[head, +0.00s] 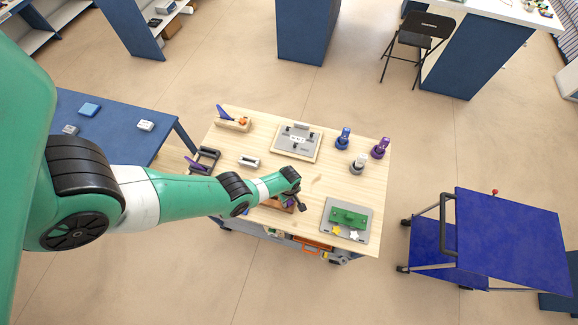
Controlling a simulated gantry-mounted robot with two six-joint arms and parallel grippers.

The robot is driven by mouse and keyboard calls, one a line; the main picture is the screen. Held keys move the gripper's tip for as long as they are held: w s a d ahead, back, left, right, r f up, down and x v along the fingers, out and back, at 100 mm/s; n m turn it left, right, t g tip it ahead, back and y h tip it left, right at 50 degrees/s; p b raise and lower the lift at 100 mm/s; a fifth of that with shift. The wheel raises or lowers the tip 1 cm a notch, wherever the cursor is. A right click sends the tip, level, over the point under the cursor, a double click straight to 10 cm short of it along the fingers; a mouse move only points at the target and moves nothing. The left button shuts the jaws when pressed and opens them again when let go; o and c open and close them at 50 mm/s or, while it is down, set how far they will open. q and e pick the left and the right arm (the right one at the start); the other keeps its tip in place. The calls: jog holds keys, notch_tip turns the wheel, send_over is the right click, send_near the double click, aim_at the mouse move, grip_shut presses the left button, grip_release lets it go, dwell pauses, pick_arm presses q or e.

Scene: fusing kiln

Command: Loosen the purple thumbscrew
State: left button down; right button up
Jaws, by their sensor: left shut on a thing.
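My left gripper (301,205) is over the front middle of the wooden table (316,182), pointing down. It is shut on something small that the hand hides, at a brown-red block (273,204). I cannot make out a purple thumbscrew at the fingertips. Purple shows elsewhere: a small upright purple piece (380,149) at the right back of the table, and a purple part (194,163) by a black frame (207,156) at the left. Which one is the thumbscrew is too small to tell. My right gripper is not in view.
A grey plate (364,227) with a green block (348,217) lies right of the gripper. Blue (343,139) and white (359,164) upright pieces stand behind it. A grey fixture (297,142) is at the back. A blue cart (510,235) stands right, apart from the table.

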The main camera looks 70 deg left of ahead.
pick_arm(q)
jog(key=shift+f, duration=0.1)
jog(key=shift+c, duration=2.2)
grip_release()
